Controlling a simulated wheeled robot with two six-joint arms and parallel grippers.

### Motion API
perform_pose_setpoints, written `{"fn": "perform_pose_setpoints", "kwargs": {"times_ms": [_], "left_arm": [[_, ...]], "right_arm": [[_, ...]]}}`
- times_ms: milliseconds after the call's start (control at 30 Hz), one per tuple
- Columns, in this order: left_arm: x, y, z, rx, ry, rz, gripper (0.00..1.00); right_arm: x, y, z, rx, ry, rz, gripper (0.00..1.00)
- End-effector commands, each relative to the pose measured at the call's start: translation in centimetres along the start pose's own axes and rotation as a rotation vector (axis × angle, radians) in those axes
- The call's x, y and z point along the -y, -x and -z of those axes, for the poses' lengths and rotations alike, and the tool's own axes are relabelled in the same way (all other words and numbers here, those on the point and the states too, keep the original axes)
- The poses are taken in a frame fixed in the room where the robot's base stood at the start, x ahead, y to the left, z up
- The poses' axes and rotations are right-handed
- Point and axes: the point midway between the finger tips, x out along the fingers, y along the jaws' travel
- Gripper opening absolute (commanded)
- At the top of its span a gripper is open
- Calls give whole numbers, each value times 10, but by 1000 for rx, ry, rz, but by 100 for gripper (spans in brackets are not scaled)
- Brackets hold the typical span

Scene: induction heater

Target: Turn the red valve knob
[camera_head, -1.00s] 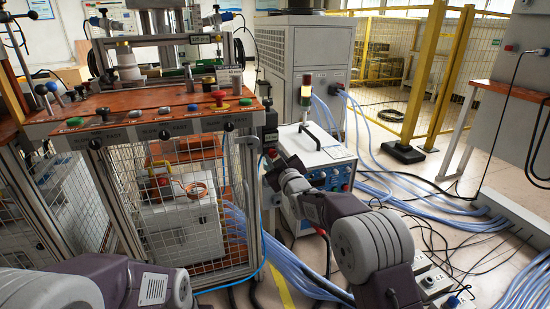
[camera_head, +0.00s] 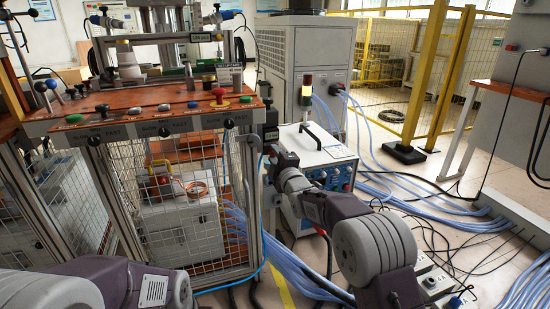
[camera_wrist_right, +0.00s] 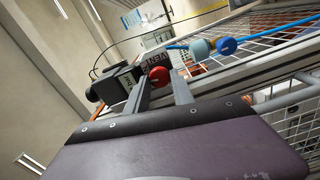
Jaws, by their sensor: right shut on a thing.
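The red valve knob (camera_wrist_right: 158,76) shows in the right wrist view, between the two fingers of my right gripper (camera_wrist_right: 160,79). The fingers are closed in on its sides. In the head view my right gripper (camera_head: 274,153) is at the right front corner post of the caged bench, just below a small black box (camera_head: 270,131). I cannot make out the red knob there, as it is small and mostly hidden by the gripper. My left arm shows at the bottom left of the head view, but its gripper fingers are out of sight.
The bench's orange top (camera_head: 150,113) carries several push buttons. A white-blue power unit (camera_head: 316,160) stands right of the post, with blue hoses (camera_head: 390,190) on the floor.

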Motion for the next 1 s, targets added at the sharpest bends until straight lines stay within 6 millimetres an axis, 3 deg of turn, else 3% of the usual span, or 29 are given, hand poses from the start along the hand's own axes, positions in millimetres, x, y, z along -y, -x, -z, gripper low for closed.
{"fn": "perform_pose_setpoints", "kwargs": {"times_ms": [333, 933, 967, 1000], "left_arm": [[0, -4, 0, 0, 0, 0, 36], [0, -4, 0, 0, 0, 0, 36], [0, -4, 0, 0, 0, 0, 36], [0, -4, 0, 0, 0, 0, 36]], "right_arm": [[2, 0, 0, -1, 150, 4, 0], [3, 0, 0, -1, 185, 5, 0], [3, 0, 0, -1, 185, 5, 32], [3, 0, 0, -1, 185, 5, 43]]}}
